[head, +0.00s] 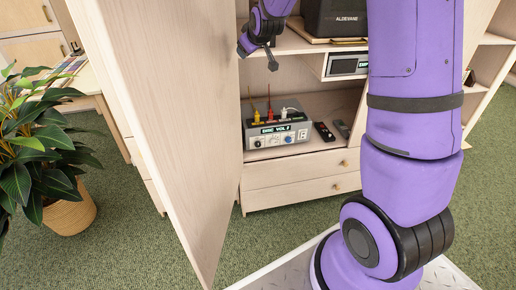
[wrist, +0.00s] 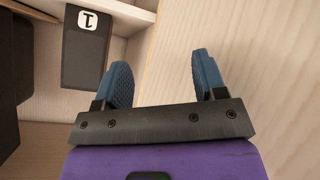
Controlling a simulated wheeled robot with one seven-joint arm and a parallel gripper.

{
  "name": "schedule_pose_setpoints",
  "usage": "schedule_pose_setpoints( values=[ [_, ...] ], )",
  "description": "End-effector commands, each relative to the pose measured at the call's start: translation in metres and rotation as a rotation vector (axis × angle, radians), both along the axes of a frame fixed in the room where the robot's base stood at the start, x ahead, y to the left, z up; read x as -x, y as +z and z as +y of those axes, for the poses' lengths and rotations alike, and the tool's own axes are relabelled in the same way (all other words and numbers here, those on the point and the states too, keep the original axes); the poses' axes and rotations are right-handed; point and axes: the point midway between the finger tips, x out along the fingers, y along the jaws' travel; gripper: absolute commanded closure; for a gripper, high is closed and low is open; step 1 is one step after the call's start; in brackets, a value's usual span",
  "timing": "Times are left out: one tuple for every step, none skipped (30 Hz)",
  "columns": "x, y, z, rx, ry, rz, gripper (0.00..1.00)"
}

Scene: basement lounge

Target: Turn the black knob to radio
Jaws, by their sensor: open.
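A grey device (head: 276,131) with a lit display and a row of small knobs stands on the lower shelf of the cabinet. Coloured plugs stick up from its top. A dark knob (head: 289,139) seems to be at the right of its front, but it is too small to tell its setting. My gripper (head: 258,54) is above the device, by the cabinet's upper shelf and close to the open door. In the wrist view my gripper (wrist: 164,75) is open and empty, with pale wood behind its blue fingers. The device does not show there.
The tall cabinet door (head: 175,110) stands open at the left of the device. A black box (head: 336,18) sits on the upper shelf. A black remote (head: 324,132) lies right of the device. A black panel marked 1 (wrist: 87,65) shows in the wrist view. A potted plant (head: 65,215) stands left.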

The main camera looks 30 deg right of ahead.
Motion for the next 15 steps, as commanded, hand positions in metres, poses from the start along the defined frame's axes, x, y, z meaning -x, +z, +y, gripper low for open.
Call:
schedule_pose_setpoints(
  values=[
    [-0.015,-0.018,-0.007,0.018,0.004,-0.008,0.35],
    [-0.023,-0.027,-0.011,0.031,0.007,-0.017,0.35],
    [-0.034,-0.038,-0.016,0.048,0.012,-0.031,0.35],
    [-0.041,-0.046,-0.02,0.061,0.015,-0.04,0.35],
    [-0.048,-0.054,-0.024,0.074,0.018,-0.05,0.35],
    [-0.056,-0.065,-0.029,0.09,0.022,-0.062,0.35],
    [-0.062,-0.074,-0.032,0.102,0.024,-0.071,0.35],
    [-0.068,-0.082,-0.036,0.115,0.026,-0.078,0.35],
    [-0.074,-0.094,-0.041,0.13,0.029,-0.089,0.35],
    [-0.08,-0.102,-0.044,0.142,0.032,-0.096,0.35],
    [-0.084,-0.11,-0.047,0.155,0.035,-0.106,0.35],
    [-0.09,-0.122,-0.051,0.171,0.038,-0.115,0.35],
    [-0.095,-0.131,-0.055,0.182,0.04,-0.123,0.35],
    [-0.099,-0.14,-0.057,0.193,0.042,-0.13,0.35],
    [-0.104,-0.153,-0.061,0.209,0.045,-0.14,0.35]
  ],
)
